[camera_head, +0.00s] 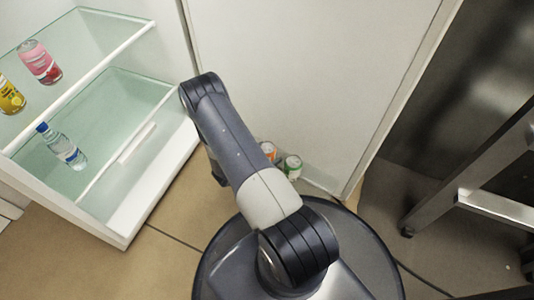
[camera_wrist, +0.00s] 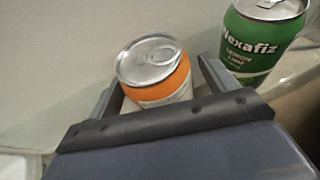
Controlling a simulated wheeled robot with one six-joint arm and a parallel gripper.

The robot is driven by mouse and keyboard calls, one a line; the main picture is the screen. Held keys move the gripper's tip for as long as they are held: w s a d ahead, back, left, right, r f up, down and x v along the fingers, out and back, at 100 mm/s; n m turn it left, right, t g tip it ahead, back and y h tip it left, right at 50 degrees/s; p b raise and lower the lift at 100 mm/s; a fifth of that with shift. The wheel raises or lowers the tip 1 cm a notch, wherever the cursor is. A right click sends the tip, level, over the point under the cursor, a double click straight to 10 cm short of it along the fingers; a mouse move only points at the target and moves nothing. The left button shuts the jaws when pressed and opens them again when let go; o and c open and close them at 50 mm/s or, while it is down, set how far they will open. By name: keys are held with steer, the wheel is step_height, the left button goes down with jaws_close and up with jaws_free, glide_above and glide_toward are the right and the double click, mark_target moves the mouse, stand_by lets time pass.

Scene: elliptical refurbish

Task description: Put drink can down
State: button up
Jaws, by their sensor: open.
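An orange drink can (camera_wrist: 172,88) with a silver top sits between the two fingers of my gripper (camera_wrist: 161,74) in the wrist view. The fingers are open, one on each side of it, and its lower part is hidden by the gripper body. A green lemon-lime can (camera_wrist: 262,42) stands just right of the right finger. In the head view the orange can (camera_head: 268,149) and the green can (camera_head: 292,167) show beside my arm, low by the pale wall panel. My gripper is hidden behind my arm there.
An open fridge at the left has glass shelves (camera_head: 115,100) with a pink can (camera_head: 39,62), a yellow can (camera_head: 10,97) and a water bottle (camera_head: 62,147). A dark metal frame (camera_head: 490,165) stands at the right. Tan floor (camera_head: 165,258) is clear at lower left.

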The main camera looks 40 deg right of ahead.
steer(key=shift+r, duration=0.15)
steer(key=shift+a+r, duration=0.2)
steer(key=shift+a, duration=0.15)
steer(key=p+v, duration=0.4)
steer(key=v, duration=0.7)
steer(key=shift+s+a, duration=0.1)
steer(key=shift+c, duration=0.5)
stand_by(1.4)
